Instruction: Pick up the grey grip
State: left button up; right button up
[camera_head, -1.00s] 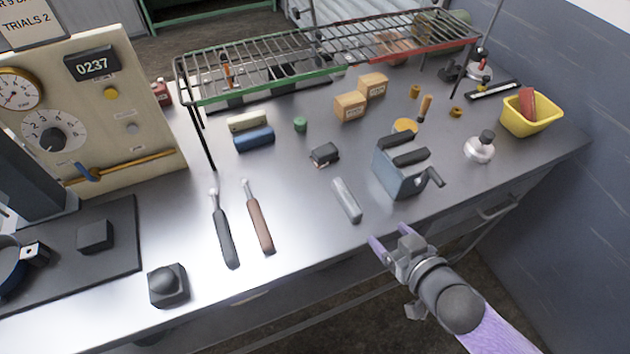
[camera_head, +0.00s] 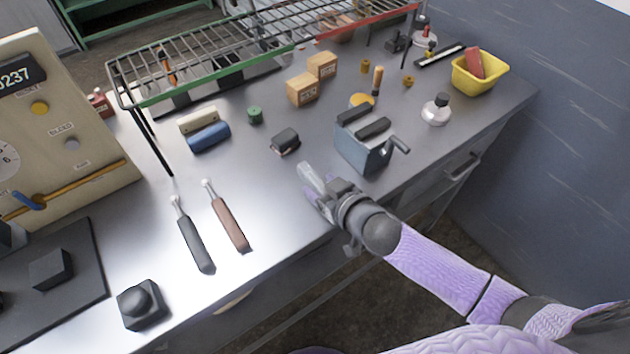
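The grey grip, a short light-grey cylinder (camera_head: 312,178), lies on the metal bench just in front of the blue-grey vise-like block with a crank. My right gripper (camera_head: 322,192) is at its near end, with a purple finger along its left side. The near part of the cylinder is hidden by the gripper. I cannot tell whether the fingers are pressed on it. My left gripper is not in view.
The blue-grey block (camera_head: 363,148) stands close behind the gripper. A small dark block (camera_head: 285,141) lies left of it. Two handled tools, black (camera_head: 193,238) and brown (camera_head: 228,220), lie further left. A wire rack (camera_head: 250,60) stands behind.

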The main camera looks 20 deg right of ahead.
jog(key=c, duration=0.7)
grip_shut()
